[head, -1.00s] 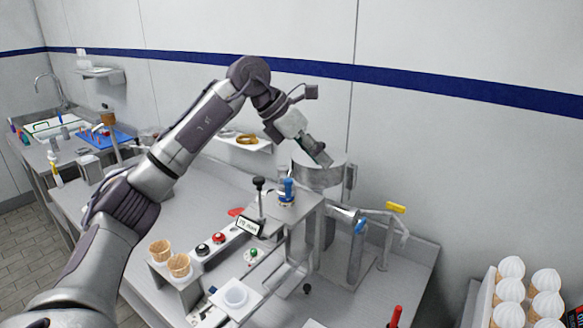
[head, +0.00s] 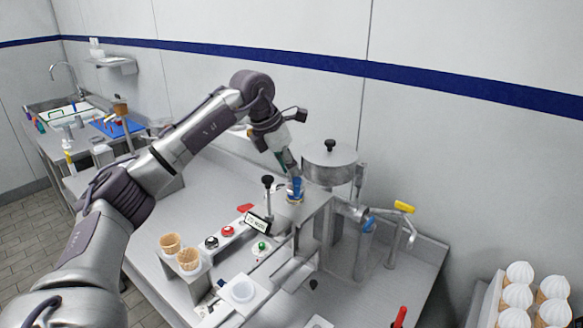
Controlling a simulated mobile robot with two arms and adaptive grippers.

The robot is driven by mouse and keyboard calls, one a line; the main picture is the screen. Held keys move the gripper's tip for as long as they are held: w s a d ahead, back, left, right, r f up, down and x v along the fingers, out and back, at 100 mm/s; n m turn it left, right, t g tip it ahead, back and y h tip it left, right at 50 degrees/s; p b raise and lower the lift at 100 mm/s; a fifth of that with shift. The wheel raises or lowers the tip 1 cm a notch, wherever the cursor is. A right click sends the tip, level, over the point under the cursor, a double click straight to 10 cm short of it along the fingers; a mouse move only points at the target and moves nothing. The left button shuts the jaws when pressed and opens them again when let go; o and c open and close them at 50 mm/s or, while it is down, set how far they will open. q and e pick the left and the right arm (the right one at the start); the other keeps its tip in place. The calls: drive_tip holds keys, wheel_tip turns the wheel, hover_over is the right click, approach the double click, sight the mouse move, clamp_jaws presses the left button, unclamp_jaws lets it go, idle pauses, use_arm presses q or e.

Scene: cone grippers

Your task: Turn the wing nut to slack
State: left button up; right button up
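A blue upright piece (head: 295,187), which looks like the wing nut, stands on top of the steel machine (head: 312,212), left of the round lidded drum. It has a yellowish ring at its base. My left gripper (head: 290,170) points down at it from above, with its fingertips at or just over its top. The fingers are small and partly merge with the blue piece, so I cannot tell whether they touch it or how far apart they are. My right gripper is not in view.
The lidded drum (head: 331,166) stands close right of my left gripper. A black-knobbed lever (head: 268,188) rises just left of the blue piece. A yellow-handled tap (head: 404,207) is at right. Cones (head: 189,261) stand in a holder in front.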

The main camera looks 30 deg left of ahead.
use_arm(q)
drive_tip(key=shift+x, duration=1)
drive_tip(key=shift+c, duration=0.2)
